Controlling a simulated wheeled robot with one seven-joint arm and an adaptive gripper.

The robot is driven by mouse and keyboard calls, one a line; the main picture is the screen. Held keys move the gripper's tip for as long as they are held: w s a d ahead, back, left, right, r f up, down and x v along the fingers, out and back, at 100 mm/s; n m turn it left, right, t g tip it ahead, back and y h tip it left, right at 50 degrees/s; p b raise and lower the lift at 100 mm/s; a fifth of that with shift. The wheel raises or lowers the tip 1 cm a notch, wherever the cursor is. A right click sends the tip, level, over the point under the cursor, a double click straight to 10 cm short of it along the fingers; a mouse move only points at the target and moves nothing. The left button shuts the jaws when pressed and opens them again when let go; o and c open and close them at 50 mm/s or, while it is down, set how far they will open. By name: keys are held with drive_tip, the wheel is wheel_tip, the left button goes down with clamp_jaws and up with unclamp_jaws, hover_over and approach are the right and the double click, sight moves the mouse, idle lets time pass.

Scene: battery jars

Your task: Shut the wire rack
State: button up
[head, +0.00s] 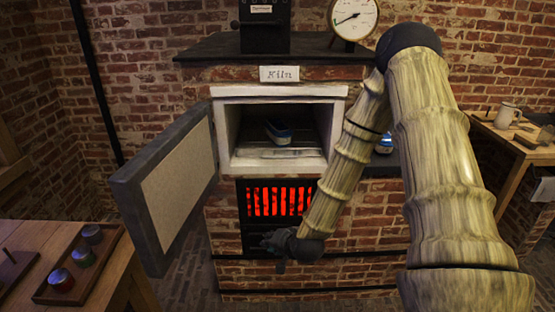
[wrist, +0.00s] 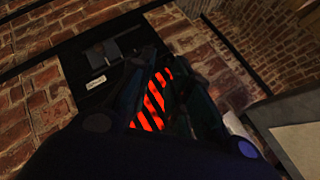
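The brick kiln (head: 223,142) stands in the middle of the head view. Its grey door (head: 178,184) is swung open to the left. Inside the white chamber, a pale flat shelf (head: 280,154) carries a blue-and-dark item (head: 279,131). I cannot make out a wire rack for certain. Below the chamber, a dark grate shows glowing red bars (head: 262,201), also in the wrist view (wrist: 150,104). My gripper (head: 270,240) is low in front of the kiln, just below the grate. In the wrist view its dark fingers (wrist: 164,76) stand apart with nothing between them.
A wooden table at lower left bears a tray (head: 52,296) with small jars (head: 82,256). A bench (head: 487,127) with a mug (head: 507,115) is at right. A gauge (head: 353,17) stands on the kiln top (head: 215,45). A blue-and-white jar (head: 384,143) shows behind my arm.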

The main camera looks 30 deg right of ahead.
drive_tip(key=w+d+r+m+t, duration=0.35)
drive_tip(key=w+d+r, duration=0.25)
drive_tip(key=r, duration=0.3)
drive_tip(key=m+t+h, duration=0.3)
drive_tip(key=m, duration=0.2)
approach(278, 157)
drive_tip(key=shift+g, duration=0.25)
drive_tip(key=shift+x, duration=5.3)
drive_tip(key=shift+d, duration=0.1)
clamp_jaws()
